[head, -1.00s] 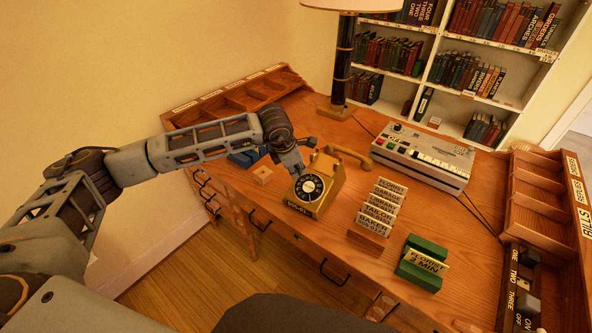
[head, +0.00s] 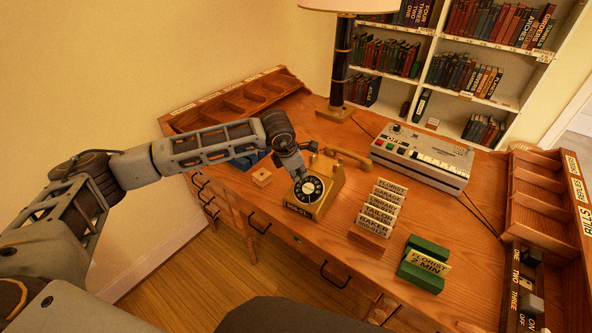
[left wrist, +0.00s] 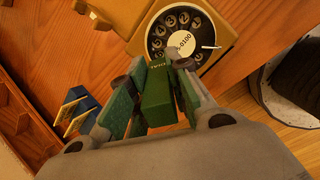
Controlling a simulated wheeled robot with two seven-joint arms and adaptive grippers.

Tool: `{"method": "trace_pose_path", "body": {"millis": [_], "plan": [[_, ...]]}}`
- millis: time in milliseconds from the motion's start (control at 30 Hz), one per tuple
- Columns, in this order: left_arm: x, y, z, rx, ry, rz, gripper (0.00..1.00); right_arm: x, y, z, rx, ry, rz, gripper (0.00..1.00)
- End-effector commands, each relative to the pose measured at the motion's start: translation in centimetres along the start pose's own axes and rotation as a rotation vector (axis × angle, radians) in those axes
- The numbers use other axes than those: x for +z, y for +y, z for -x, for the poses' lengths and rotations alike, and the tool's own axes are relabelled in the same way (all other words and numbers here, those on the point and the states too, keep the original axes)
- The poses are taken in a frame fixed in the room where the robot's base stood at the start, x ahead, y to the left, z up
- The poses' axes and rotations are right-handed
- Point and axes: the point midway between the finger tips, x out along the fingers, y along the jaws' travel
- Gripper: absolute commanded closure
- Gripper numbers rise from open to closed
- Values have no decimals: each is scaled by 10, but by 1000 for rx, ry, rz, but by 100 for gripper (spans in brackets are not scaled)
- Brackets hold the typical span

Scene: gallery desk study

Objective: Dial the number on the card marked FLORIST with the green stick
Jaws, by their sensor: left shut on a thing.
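The brass-coloured telephone (head: 329,201) stands on the desk, its round black dial (head: 309,188) facing me. In the left wrist view the dial (left wrist: 176,24) is partly covered by my gripper. Its handset (head: 347,155) lies off to the right of the body. My left gripper (head: 301,175) is at the dial's upper left edge. In the left wrist view it is shut on the green stick (left wrist: 157,88). Whether the stick's tip touches the dial I cannot tell. My right gripper is not in view.
A green holder (head: 421,277) with a FLORIST 2 MIN card stands right of the card rack (head: 367,240). A grey machine (head: 421,158) and lamp (head: 342,75) are behind the telephone. Desk space before the telephone is clear.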

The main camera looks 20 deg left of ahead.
Motion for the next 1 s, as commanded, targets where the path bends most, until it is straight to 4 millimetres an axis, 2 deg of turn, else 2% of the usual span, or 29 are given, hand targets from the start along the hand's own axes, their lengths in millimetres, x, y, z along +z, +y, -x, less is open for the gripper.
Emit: {"method": "trace_pose_path", "body": {"millis": [233, 533, 767, 1000], "plan": [[0, 1, -8, 1, -1, 1, 100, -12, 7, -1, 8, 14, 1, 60], [0, 1, -8, 1, -1, 1, 100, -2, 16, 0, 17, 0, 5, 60], [0, 0, -9, 1, -1, 1, 100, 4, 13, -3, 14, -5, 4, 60], [0, 0, -10, 1, 0, 1, 100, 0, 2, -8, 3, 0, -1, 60]]}}
